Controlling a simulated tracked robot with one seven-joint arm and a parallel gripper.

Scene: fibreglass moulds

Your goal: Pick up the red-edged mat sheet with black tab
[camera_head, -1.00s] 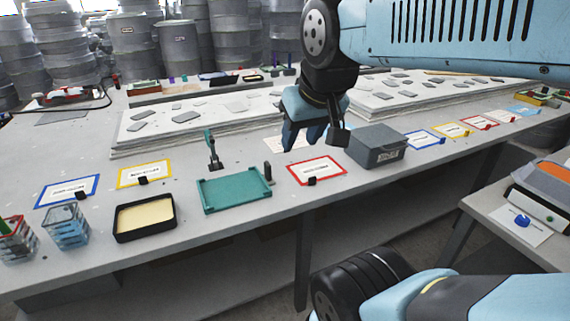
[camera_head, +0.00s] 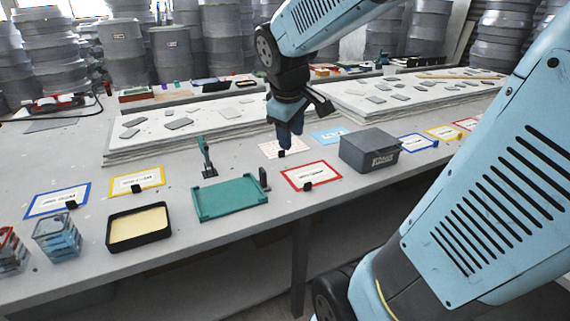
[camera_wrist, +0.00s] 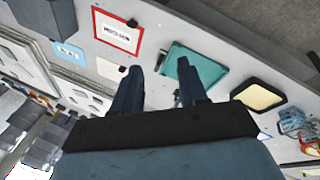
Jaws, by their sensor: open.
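The red-edged mat sheet (camera_head: 311,175) lies flat on the table, white inside with a dark printed label. Its black tab (camera_head: 308,186) is at the front edge. The sheet also shows in the wrist view (camera_wrist: 117,32), top left of centre, beyond my fingers. My gripper (camera_head: 290,143) is open and empty above the table, behind and a little left of the red-edged sheet, over a pale sheet (camera_head: 272,149). In the wrist view, my two fingers (camera_wrist: 157,80) are apart with nothing between them.
A teal tray (camera_head: 229,197) with an upright tool stands left of the red-edged sheet. A grey lidded box (camera_head: 370,148) stands close on its right. Yellow-edged (camera_head: 137,180) and blue-edged (camera_head: 57,201) sheets, a black tray (camera_head: 139,226) and stacked boards (camera_head: 190,127) are also on the table.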

